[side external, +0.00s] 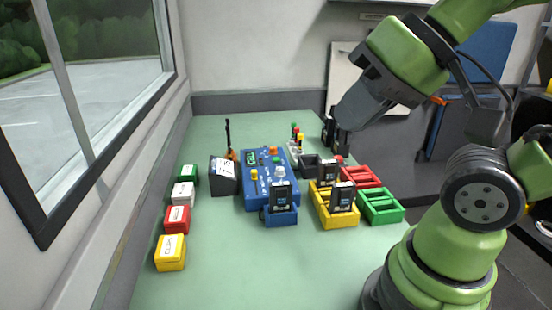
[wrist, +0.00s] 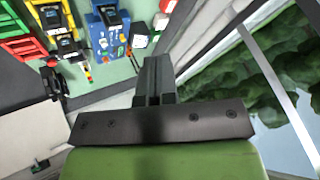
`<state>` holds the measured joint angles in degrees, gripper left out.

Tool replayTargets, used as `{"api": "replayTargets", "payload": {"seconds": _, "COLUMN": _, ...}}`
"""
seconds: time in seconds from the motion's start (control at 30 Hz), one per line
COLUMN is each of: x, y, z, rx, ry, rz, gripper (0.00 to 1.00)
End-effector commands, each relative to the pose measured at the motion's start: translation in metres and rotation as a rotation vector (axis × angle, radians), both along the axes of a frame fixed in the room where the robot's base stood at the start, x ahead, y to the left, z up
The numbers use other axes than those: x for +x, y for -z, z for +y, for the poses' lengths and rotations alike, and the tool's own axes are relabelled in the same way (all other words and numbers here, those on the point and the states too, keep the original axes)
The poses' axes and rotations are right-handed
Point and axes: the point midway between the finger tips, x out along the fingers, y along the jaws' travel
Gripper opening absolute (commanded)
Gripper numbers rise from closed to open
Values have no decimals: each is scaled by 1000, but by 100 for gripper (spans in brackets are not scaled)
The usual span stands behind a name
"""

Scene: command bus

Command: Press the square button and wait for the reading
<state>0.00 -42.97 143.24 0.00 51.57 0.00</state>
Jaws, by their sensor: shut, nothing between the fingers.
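The blue control panel (side external: 263,177) stands mid-table in the side view, with a small display (side external: 250,156) and several coloured buttons and knobs. A yellow button (side external: 254,174) and an orange one (side external: 273,150) show on it. I cannot tell which button is square, and the display's reading is too small to read. The panel also shows at the top of the wrist view (wrist: 102,40). My gripper (side external: 343,119) is shut and empty, above the table's back right edge, clearly apart from the panel. Its closed fingers also show in the wrist view (wrist: 154,64).
Yellow (side external: 335,215), red (side external: 363,177) and green (side external: 381,207) trays stand right of the panel. A dark box with a white top (side external: 224,172) stands left of it. Several small labelled boxes line the left edge, including a yellow one (side external: 171,254). The front table is clear.

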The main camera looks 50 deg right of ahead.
Motion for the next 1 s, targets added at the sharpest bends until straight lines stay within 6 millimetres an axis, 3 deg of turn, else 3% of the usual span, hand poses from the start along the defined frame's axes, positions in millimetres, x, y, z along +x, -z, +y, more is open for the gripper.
{"api": "replayTargets", "payload": {"seconds": 0.73, "x": 2, "y": -1, "z": 0, "rx": 6, "ry": 7, "rz": 1, "gripper": 0}}
{"api": "replayTargets", "payload": {"seconds": 0.87, "x": 15, "y": -6, "z": 0, "rx": 51, "ry": 55, "rz": 14, "gripper": 0}}
{"api": "replayTargets", "payload": {"seconds": 1.0, "x": 50, "y": -17, "z": -4, "rx": 161, "ry": 179, "rz": 36, "gripper": 0}}
